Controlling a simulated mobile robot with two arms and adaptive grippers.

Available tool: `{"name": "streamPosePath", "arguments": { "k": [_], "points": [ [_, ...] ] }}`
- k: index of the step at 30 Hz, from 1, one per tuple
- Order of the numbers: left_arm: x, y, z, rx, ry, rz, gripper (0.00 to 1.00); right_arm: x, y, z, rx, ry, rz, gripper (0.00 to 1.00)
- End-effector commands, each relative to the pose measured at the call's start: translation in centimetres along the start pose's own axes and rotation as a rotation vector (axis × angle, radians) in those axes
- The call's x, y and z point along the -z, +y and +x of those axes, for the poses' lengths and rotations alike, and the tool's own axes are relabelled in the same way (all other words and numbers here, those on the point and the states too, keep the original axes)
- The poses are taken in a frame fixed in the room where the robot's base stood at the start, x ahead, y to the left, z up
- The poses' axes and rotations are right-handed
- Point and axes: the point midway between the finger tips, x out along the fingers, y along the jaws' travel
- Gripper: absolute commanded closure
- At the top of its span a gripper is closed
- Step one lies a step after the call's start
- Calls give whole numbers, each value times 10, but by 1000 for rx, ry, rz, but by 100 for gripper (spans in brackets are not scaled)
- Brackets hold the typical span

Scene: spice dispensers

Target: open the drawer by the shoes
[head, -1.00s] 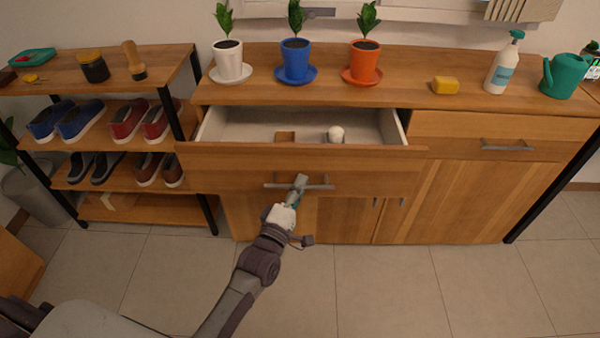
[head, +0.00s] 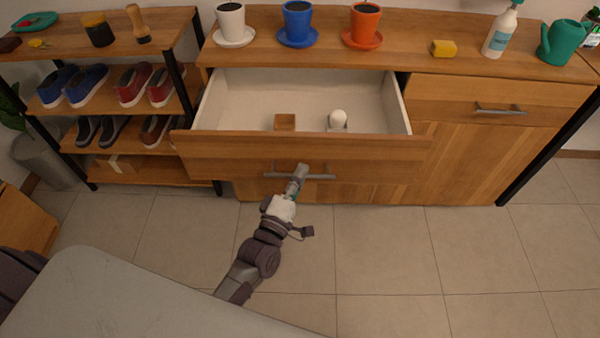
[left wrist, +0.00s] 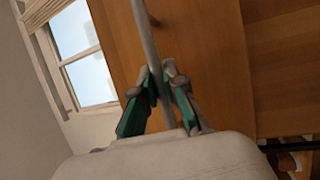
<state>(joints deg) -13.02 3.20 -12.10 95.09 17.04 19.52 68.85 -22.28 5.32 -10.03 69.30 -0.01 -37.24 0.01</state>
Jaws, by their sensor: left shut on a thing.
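The left drawer (head: 225,150) of the wooden cabinet, beside the shoe rack, stands pulled well out. Its white inside shows, with a small wooden box (head: 285,122) and a white round-topped object (head: 337,119) in it. My left gripper (head: 300,172) is shut on the drawer's grey bar handle (head: 322,176). In the left wrist view the green-padded fingers (left wrist: 155,95) close around the handle bar (left wrist: 147,40), against the wooden drawer front. The shoes (head: 133,86) sit on the rack at the left. My right gripper is not in view.
The cabinet top holds a white pot (head: 231,22), a blue pot (head: 297,20), an orange pot (head: 364,22), a yellow sponge (head: 443,48), a spray bottle (head: 499,35) and a green watering can (head: 562,42). The right drawer (head: 470,98) is shut. The tiled floor (head: 385,240) in front is clear.

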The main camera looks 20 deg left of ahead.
Motion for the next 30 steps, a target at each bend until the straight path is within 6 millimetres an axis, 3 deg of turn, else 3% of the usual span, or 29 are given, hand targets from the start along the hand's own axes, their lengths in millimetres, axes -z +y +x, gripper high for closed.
{"name": "streamPosePath", "arguments": {
  "k": [1, 3, 6, 7, 19, 30],
  "points": [
    [0, -1, 0, 2, 0, 0, 100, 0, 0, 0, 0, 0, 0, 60],
    [0, -1, 0, 2, 0, 0, 81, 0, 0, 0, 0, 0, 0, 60],
    [0, -1, 0, 2, 0, 0, 64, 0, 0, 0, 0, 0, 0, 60],
    [0, -1, 0, 2, 0, 0, 63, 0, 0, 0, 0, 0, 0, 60],
    [0, -1, -9, 3, 0, 1, 63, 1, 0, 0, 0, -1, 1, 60],
    [0, -2, -84, 5, -2, 1, 63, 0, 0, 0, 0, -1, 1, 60]
  ]
}}
